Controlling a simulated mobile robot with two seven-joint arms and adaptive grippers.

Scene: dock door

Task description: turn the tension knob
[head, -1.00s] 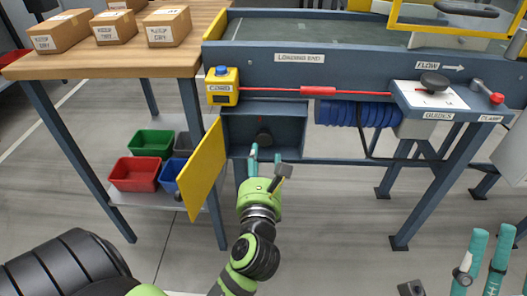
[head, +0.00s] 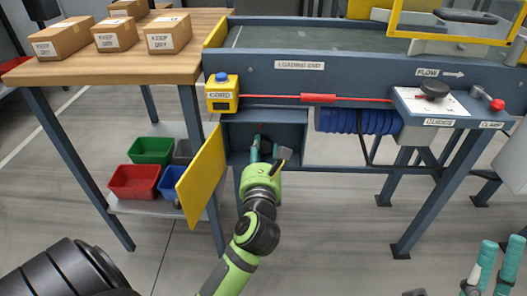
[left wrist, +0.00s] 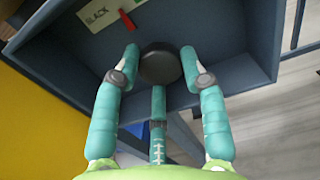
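The black round knob (left wrist: 160,64) sits in the open blue-grey box (head: 290,135) under the conveyor's loading end. In the left wrist view it lies between the two upper fingertips of my left gripper (left wrist: 159,62), with the third finger below it. These fingers are spread, close around the knob; I cannot tell whether any touches. In the head view my left gripper (head: 265,150) reaches into the box and mostly hides the knob. A "SLACK" label (left wrist: 98,12) and a red pointer (left wrist: 127,21) show above the knob. My right gripper (head: 502,250) is empty, fingers apart, at lower right.
The yellow door (head: 201,178) stands open left of my left gripper. The box walls are close around the fingers. A wooden table (head: 190,68) with cartons stands left; floor in front is clear.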

